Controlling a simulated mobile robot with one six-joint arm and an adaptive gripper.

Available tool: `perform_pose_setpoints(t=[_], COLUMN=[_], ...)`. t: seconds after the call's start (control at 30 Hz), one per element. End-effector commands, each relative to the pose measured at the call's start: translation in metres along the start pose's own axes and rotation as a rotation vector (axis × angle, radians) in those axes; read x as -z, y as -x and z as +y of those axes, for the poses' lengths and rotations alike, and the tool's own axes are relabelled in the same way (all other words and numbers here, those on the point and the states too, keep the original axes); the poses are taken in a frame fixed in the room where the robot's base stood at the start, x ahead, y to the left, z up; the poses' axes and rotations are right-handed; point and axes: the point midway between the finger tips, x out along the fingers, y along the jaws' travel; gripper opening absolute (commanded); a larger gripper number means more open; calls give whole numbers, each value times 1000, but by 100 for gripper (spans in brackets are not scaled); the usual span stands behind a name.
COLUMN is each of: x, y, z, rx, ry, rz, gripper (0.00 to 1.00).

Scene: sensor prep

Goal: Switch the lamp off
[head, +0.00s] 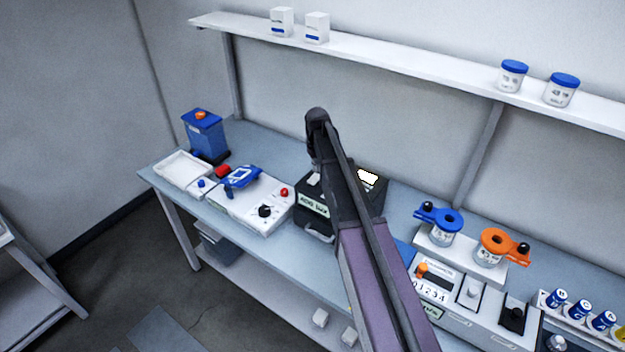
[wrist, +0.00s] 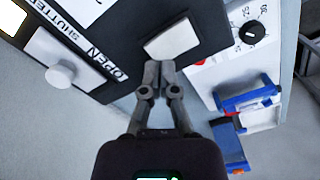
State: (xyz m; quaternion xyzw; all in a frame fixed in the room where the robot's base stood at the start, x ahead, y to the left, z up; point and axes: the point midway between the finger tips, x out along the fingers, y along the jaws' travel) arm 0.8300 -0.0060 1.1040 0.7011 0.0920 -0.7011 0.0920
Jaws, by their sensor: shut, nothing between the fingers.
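A black box (head: 312,207) stands on the bench, partly hidden behind my arm. A bright lit panel (head: 368,178) shows on its top; it also shows at the upper left corner of the wrist view (wrist: 10,18). I take this for the lamp. A white rocker-like plate (wrist: 172,38) is on the box near its edge. My gripper (wrist: 153,75) is shut and empty, its fingertips just beside the plate in the picture; I cannot tell whether they touch it. In the head view my arm hides the fingers.
A white shutter knob (wrist: 60,75) sits beside the word OPEN on the box. A white console (head: 250,208) with a black dial (wrist: 250,33) and a blue clamp (wrist: 248,98) is close by. Blue (head: 440,222) and orange (head: 495,245) lidded jars stand to the right.

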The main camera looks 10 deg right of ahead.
Motion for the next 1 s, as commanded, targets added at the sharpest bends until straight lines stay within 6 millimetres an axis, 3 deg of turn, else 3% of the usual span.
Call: perform_pose_setpoints(t=[1.0], x=[0], y=[-11], z=[0], rx=[0], ry=[0], rz=[0], gripper=[0])
